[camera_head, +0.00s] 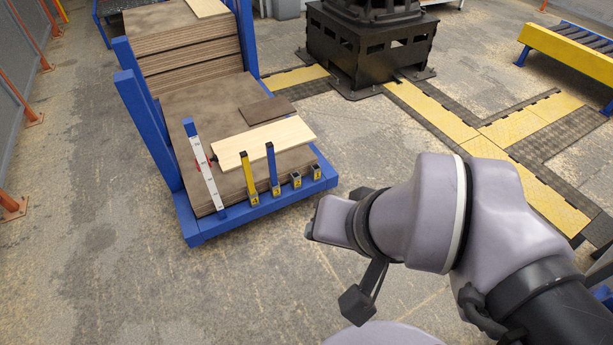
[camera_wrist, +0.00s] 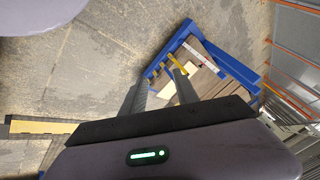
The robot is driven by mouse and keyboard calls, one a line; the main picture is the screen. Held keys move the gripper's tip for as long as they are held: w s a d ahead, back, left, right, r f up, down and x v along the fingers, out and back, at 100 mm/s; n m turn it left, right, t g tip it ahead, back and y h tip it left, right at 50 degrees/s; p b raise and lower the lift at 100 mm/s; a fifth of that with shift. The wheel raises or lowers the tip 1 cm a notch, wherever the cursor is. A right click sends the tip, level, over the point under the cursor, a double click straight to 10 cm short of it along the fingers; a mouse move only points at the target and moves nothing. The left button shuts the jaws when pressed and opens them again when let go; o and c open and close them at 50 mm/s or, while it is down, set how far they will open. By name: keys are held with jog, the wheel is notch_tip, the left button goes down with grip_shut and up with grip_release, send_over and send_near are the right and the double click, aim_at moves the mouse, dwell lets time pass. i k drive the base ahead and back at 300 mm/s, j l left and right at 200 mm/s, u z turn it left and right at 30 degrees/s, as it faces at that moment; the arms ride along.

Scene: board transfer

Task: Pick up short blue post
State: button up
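The short blue post (camera_head: 271,166) stands upright in a socket on the front edge of a blue cart (camera_head: 235,221), just right of a short yellow post (camera_head: 248,177). My gripper (camera_wrist: 160,77) is open and empty in the wrist view, with its two dark fingers apart. The cart also shows past the fingers in the wrist view (camera_wrist: 235,68), with the yellow post (camera_wrist: 178,63) near the right fingertip. I cannot clearly make out the blue post there. In the head view my wrist is right of the cart, apart from the posts, and the fingers cannot be made out.
A taller white post with markings (camera_head: 207,175) stands left of the yellow one. Two empty sockets (camera_head: 296,180) are to the right. A light board (camera_head: 290,134) and a dark board (camera_head: 267,110) lie on the cart's stack. A black machine base (camera_head: 365,50) stands behind. Front floor is clear.

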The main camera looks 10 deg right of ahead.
aim_at(269, 147)
jog(key=i+j+u, duration=0.1)
jog(key=i+j, duration=0.15)
jog(key=i, duration=0.25)
jog(key=i+j, duration=0.2)
jog(key=i, duration=0.3)
jog(key=i+j+u, duration=0.15)
jog(key=i, duration=0.35)
jog(key=i+j+u, duration=0.1)
jog(key=i, duration=0.4)
jog(key=j, duration=0.1)
